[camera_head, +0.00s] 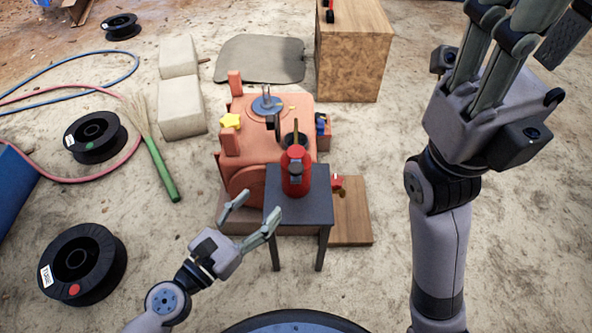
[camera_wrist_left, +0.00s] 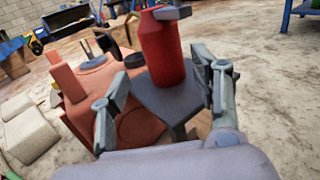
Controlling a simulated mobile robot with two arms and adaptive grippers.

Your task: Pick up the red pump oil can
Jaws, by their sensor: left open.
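The red pump oil can (camera_head: 296,178) stands upright on a small dark grey table (camera_head: 313,207), its dark pump top and spout pointing up. My left gripper (camera_head: 259,204) is open and empty, at the table's near left edge, to the lower left of the can.
An orange jaw crusher (camera_head: 245,148) stands just behind and left of the table. A wooden board (camera_head: 350,215) lies to the table's right, and a wooden block (camera_head: 352,58) stands behind. A green-handled broom (camera_head: 160,167) and black spools (camera_head: 82,265) lie left. Ground at the lower right is clear.

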